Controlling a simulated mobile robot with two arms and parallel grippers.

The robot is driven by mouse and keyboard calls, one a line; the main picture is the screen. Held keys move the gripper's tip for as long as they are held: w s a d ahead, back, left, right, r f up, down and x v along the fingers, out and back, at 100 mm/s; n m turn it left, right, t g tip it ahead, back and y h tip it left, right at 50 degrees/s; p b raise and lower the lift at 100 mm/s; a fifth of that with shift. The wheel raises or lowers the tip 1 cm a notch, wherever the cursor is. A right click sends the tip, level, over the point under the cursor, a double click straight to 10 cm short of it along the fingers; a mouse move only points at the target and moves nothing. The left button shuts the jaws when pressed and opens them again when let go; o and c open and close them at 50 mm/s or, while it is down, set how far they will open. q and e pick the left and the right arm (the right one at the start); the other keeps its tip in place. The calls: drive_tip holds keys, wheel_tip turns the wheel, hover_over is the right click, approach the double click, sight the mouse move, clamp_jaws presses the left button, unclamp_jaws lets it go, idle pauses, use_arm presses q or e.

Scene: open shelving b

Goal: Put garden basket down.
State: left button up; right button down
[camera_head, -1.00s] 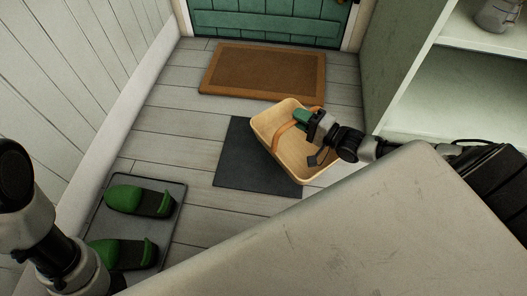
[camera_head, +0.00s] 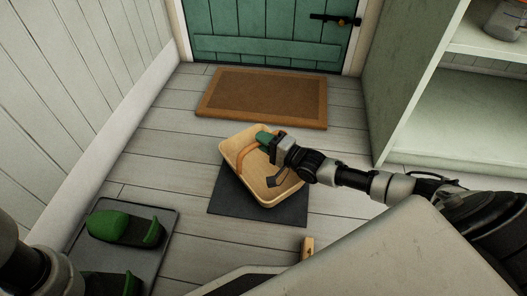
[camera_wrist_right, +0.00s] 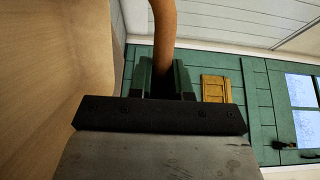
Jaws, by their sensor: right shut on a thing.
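The garden basket (camera_head: 286,190) is a pale wooden tray-like basket with an orange-brown arched handle (camera_head: 243,157). It is over the back part of a dark grey square mat (camera_head: 228,200); I cannot tell whether it touches the mat or hangs just above. My right gripper (camera_head: 264,139) is shut on the handle. In the right wrist view the handle (camera_wrist_right: 163,30) stands between the green-grey fingers (camera_wrist_right: 163,80), and the basket's wall (camera_wrist_right: 50,75) fills the left. Only part of my left arm shows at lower left; its gripper is out of view.
A brown doormat (camera_head: 262,97) lies before a green door (camera_head: 265,25). Green shoes (camera_head: 122,228) stand on a grey tray (camera_head: 165,225) at lower left. Open shelving (camera_head: 450,105) stands at right. A small wooden piece (camera_head: 307,247) shows at bottom centre. Floorboards left of the mat are clear.

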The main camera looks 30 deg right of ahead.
wheel_tip(320, 180, down, 3)
drive_tip(key=shift+f+b, duration=0.1)
drive_tip(key=shift+b, duration=1)
drive_tip(key=shift+f, duration=0.1)
drive_tip(key=c, duration=1.1)
unclamp_jaws()
drive_tip(key=shift+o, duration=0.2)
